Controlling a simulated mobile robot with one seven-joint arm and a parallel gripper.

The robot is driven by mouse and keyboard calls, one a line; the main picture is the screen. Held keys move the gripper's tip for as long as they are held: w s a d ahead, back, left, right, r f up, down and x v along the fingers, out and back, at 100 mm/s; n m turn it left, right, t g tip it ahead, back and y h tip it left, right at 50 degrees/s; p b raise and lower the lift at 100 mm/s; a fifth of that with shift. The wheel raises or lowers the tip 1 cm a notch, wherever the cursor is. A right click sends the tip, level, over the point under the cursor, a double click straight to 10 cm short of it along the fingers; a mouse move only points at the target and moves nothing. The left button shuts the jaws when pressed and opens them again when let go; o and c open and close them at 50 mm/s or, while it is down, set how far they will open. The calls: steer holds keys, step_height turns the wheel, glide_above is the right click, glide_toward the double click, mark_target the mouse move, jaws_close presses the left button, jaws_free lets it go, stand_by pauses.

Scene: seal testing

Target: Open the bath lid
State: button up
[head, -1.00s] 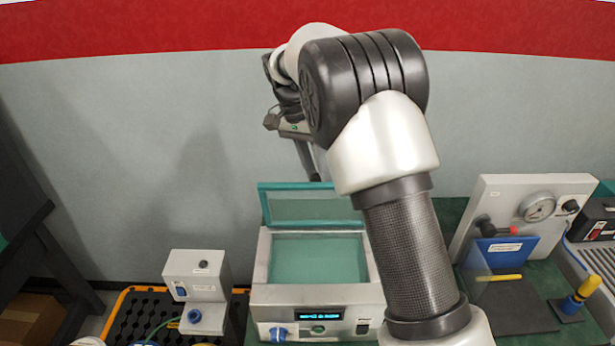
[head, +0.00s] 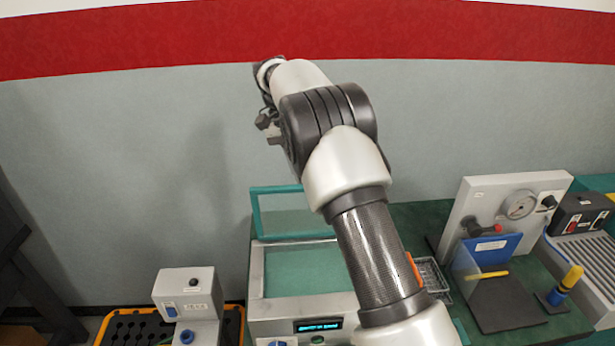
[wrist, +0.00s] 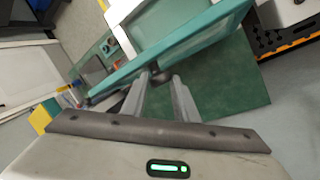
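The bath (head: 256,290) is a grey box with a teal interior and a lit display on its front. Its teal-framed clear lid (head: 254,212) stands raised along the back edge, tilted up from the open top. In the wrist view the lid's teal frame (wrist: 170,50) crosses diagonally just beyond my gripper (wrist: 159,80). The two fingers are apart, with their tips close to the frame and a small dark part between them. I cannot tell whether they touch it. In the head view my arm hides the fingers.
A grey device (head: 185,290) stands left of the bath. On the right are a gauge panel (head: 475,205), a blue plate (head: 490,250), a wire basket (head: 432,275) and a yellow-topped tool (head: 568,282). The wall behind the lid is bare.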

steer(key=o, duration=0.4)
steer(key=shift+a+f, duration=0.45)
steer(key=shift+a, duration=0.05)
steer(key=shift+s, duration=0.1)
steer(key=shift+d+r, duration=0.1)
steer(key=shift+d, duration=0.05)
steer(key=shift+r, duration=0.25)
steer(key=shift+v, duration=3.65)
